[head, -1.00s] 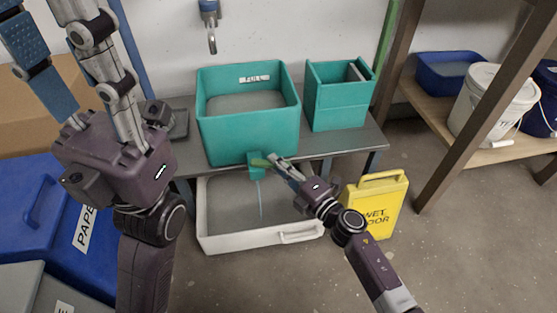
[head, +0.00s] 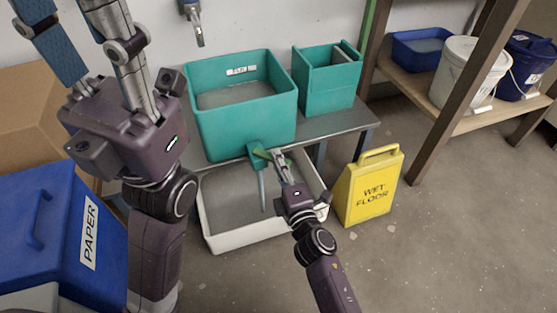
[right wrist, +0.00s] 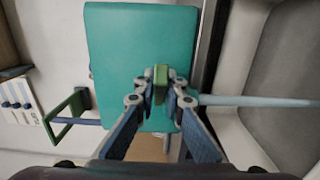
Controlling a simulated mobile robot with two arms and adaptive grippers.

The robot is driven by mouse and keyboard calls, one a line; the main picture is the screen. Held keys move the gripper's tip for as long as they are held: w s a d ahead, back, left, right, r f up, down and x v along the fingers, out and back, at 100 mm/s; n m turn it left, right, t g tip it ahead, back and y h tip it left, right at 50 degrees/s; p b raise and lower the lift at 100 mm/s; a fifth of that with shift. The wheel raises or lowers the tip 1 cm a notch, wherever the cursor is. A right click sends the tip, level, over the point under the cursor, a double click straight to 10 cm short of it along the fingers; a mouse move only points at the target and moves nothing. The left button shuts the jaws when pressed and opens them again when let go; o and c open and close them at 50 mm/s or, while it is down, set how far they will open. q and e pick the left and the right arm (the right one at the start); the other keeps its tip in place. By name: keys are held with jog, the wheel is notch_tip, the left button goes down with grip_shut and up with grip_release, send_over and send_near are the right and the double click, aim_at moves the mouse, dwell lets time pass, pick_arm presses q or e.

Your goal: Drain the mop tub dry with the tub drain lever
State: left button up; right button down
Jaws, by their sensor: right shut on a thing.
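The teal mop tub (head: 242,128) stands on a metal bench in the head view, with grey water inside. On its front is a teal drain outlet (head: 257,161) with a green lever (head: 262,154). A stream of water (head: 263,192) falls from the outlet into a white basin (head: 232,242) below.
A smaller teal bin (head: 325,92) stands right of the tub. A yellow wet floor sign (head: 372,190) stands right of the basin. A blue paper bin (head: 45,225) is at left. A shelf (head: 470,118) at right holds buckets. A tap (head: 193,22) hangs above.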

dwell(0.3)
jog(key=c, duration=2)
grip_release()
jog(key=v, duration=1.2)
jog(key=shift+s, duration=0.1)
